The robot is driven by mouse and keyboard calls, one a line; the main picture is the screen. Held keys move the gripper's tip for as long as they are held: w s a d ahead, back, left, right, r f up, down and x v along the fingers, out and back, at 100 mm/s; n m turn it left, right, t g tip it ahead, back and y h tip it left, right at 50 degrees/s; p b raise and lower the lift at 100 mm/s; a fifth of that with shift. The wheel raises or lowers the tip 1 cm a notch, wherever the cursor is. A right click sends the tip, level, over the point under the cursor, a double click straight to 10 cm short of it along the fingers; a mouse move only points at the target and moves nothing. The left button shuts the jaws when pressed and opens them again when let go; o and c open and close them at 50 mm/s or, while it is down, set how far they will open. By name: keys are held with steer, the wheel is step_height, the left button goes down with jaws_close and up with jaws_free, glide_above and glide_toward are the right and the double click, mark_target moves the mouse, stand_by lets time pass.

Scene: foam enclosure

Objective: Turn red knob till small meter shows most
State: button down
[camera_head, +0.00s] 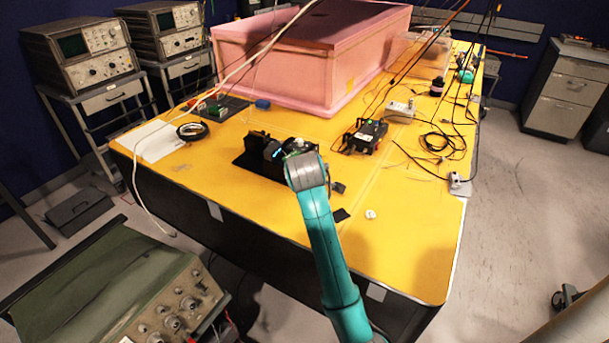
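I cannot make out a red knob in the head view; it may be hidden behind my arm or too small to tell. No small meter is clear either. A black device with a small lit blue patch (277,154) stands on the yellow table (410,235), just left of my wrist. My gripper (297,147) is at the far end of my teal arm, close beside this device. My grey wrist covers most of it, so its fingers and any contact are hidden.
A large pink foam box (270,75) fills the back of the table. A black box with a green light (365,135) stands right of my wrist. Loose cables (437,143) lie farther right. The front right of the table is mostly clear.

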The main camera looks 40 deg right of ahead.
stand_by(0.4)
steer(key=c, duration=1.2)
jaws_free()
steer(key=shift+c, duration=0.2)
steer(key=shift+r, duration=0.1)
steer(key=v, duration=1.2)
steer(key=shift+d, duration=0.15)
